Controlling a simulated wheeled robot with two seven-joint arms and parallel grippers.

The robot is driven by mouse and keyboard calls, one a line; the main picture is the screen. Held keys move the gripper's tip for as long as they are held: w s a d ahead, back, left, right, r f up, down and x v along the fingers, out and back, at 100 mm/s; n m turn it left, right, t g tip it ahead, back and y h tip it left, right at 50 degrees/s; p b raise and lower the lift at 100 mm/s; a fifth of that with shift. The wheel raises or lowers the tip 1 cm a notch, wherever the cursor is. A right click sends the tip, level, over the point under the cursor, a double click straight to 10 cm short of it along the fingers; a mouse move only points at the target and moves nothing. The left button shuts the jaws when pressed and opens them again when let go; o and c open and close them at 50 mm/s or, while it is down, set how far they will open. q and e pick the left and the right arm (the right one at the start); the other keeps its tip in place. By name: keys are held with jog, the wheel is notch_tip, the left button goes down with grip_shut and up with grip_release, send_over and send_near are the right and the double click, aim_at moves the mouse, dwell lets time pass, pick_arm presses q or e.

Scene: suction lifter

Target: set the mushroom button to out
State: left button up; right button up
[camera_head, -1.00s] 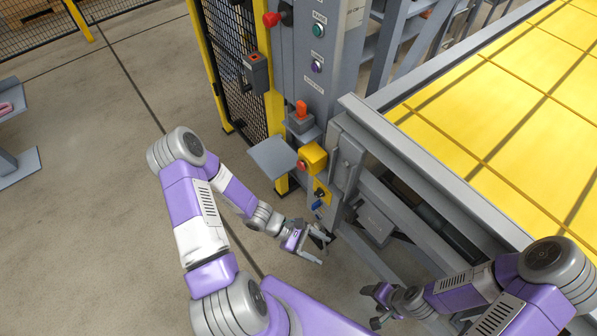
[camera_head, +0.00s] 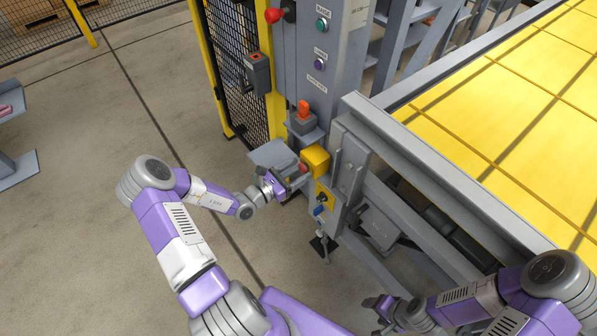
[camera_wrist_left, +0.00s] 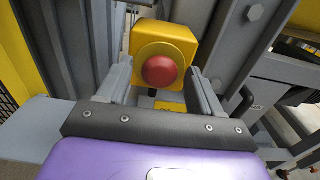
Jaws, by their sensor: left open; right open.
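The mushroom button is a red dome (camera_wrist_left: 160,71) on a yellow box (camera_wrist_left: 164,37), seen nearly face-on in the left wrist view. In the head view the yellow box (camera_head: 316,158) sits on the grey lifter column, and the red button (camera_head: 303,168) is partly covered by my gripper. My left gripper (camera_head: 296,174) is open in front of the button. In the left wrist view its two fingers (camera_wrist_left: 160,88) stand to the left and right of the red dome; I cannot tell if they touch it. My right gripper (camera_head: 378,304) is open and empty at the lower right, away from the button.
A grey shelf plate (camera_head: 270,152) lies just beside my left gripper. Above are an orange-red switch (camera_head: 303,108) and round green (camera_head: 321,25) and purple (camera_head: 319,64) buttons. Below the box is a key-type switch (camera_head: 321,197). A yellow-topped platform (camera_head: 500,120) fills the right.

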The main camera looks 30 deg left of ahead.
pick_arm(q)
jog(key=shift+w+d, duration=0.2)
jog(key=shift+w, duration=0.15)
grip_shut()
jog(key=shift+p+v, duration=0.85)
jog(key=shift+p, duration=0.1)
grip_release()
